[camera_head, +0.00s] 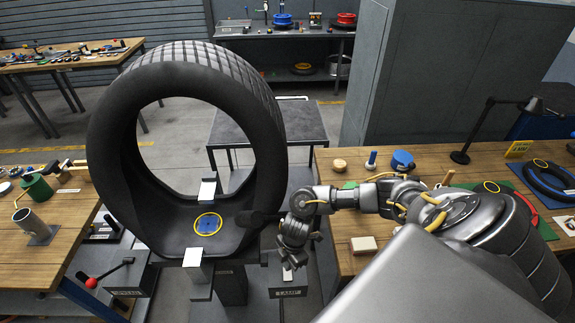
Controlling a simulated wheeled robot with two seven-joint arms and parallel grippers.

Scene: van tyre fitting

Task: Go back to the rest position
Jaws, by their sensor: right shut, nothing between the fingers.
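My right arm (370,195) comes in from the right over the wooden bench. Its right gripper (290,262) points down just right of the big tyre and is shut and empty. The tyre (110,150) stands upright on a dark stand, with a blue and yellow round patch (208,224) on its inner face. A dark flat part (258,218) lies between the tyre's right edge and my right wrist; I cannot tell what it is. My left gripper is not in view.
The right wooden bench (345,225) holds a blue roll (402,160), a pale block (363,244) and other small items below and around my arm. A left bench (60,240) carries tools. A grey cabinet (450,80) stands behind. A dark table (300,125) stands behind the tyre.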

